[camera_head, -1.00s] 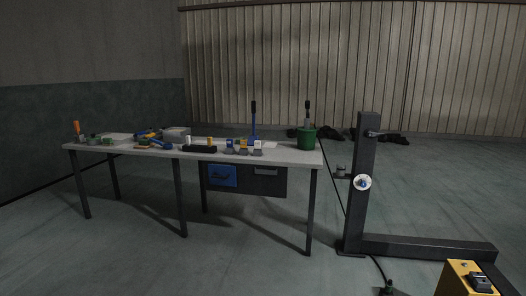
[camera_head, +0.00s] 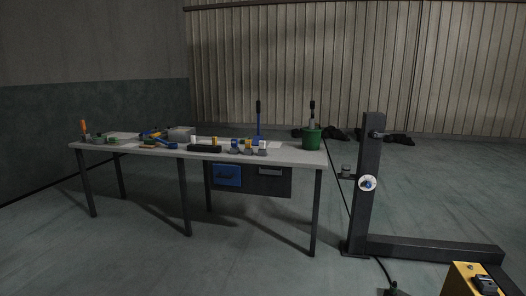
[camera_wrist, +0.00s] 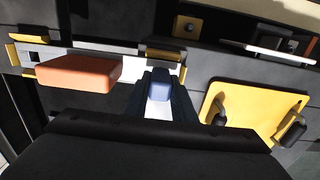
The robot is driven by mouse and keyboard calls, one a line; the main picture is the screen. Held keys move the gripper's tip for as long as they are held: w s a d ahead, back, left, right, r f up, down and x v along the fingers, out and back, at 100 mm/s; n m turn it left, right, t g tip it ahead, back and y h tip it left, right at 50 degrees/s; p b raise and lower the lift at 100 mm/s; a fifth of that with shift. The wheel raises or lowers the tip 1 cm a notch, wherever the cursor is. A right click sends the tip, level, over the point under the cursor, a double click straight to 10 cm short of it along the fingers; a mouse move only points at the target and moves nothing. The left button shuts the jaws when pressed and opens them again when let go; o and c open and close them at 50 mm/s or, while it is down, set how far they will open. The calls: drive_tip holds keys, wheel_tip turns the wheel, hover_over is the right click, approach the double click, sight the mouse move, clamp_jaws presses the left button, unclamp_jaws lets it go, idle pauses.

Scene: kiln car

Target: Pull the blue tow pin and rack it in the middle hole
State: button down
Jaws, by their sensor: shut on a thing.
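The blue tow pin (camera_wrist: 160,84) shows in the wrist view as a blue block-like head at the middle of the picture. My gripper (camera_wrist: 161,98) is shut on it, with one dark finger at each side. A pale strip (camera_wrist: 158,109) shows just below the blue head. The pin's lower part is hidden, so I cannot tell how far it sits in anything. My gripper does not show in the head view. I cannot make out the rack or its middle hole in either view.
In the wrist view, an orange block (camera_wrist: 78,72) lies left of the pin and a yellow plate (camera_wrist: 254,105) with dark pegs lies right. In the head view, a cluttered workbench (camera_head: 298,158) stands left of a dark post (camera_head: 369,150). Open floor lies in front.

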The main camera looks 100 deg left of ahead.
drive_tip(key=shift+r+p, duration=0.3)
drive_tip(key=shift+r, duration=0.1)
idle(0.4)
drive_tip(key=shift+r+p, duration=1.45)
drive_tip(key=shift+r, duration=0.8)
drive_tip(key=shift+r, duration=0.1)
drive_tip(key=shift+r+p, duration=2.1)
drive_tip(key=shift+r, duration=0.95)
